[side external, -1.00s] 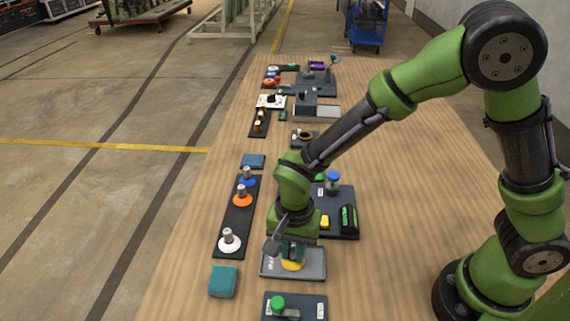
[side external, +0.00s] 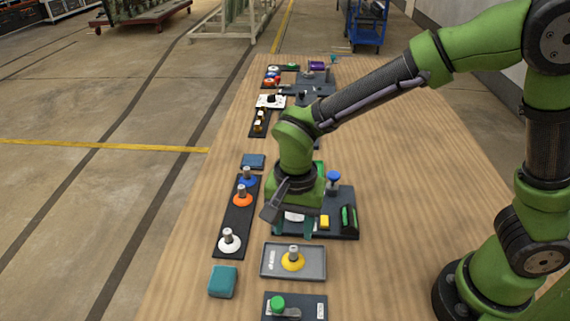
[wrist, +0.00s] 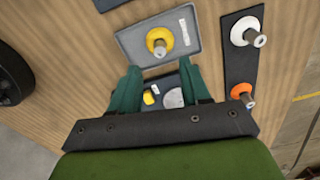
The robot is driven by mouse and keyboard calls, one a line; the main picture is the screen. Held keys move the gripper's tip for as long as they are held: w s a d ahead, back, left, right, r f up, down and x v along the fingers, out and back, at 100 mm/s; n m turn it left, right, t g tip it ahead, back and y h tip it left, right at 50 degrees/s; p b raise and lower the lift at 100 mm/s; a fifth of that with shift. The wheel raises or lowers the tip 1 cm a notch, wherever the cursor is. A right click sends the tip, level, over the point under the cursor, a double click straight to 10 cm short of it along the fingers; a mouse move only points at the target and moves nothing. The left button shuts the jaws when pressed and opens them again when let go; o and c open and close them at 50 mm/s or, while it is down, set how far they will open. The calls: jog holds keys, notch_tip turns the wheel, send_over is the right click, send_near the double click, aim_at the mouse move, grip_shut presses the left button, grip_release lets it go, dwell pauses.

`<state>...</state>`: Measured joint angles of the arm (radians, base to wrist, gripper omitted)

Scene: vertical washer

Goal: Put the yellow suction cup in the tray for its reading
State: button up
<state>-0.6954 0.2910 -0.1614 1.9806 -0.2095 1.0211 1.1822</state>
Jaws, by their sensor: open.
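The yellow suction cup (side external: 292,260) stands upright with its metal stem up inside the grey tray (side external: 273,272). In the wrist view the cup (wrist: 159,41) sits in the tray (wrist: 187,53), clear of my fingers. My gripper (side external: 295,228) is open and empty, behind the tray and over the dark station board (side external: 345,230).
A dark strip (side external: 232,222) left of the tray holds white (side external: 229,240), orange (side external: 242,196) and blue (side external: 248,177) suction cups. A teal block (side external: 222,281) lies at front left. A board with a green button (side external: 278,303) is in front. The table's right side is clear.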

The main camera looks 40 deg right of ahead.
aim_at(293, 248)
jog(key=s+d+r+n+t+y, duration=0.1)
jog(key=s+d+r+n+t, duration=0.2)
jog(key=d+r, duration=0.4)
jog(key=s+d+r+n+t+y, duration=0.1)
jog(key=s+d+r+n+t, duration=0.3)
jog(key=d+r, duration=0.3)
jog(key=shift+s+d+r, duration=0.3)
jog(key=shift+s+d, duration=0.15)
jog(key=shift+d, duration=0.7)
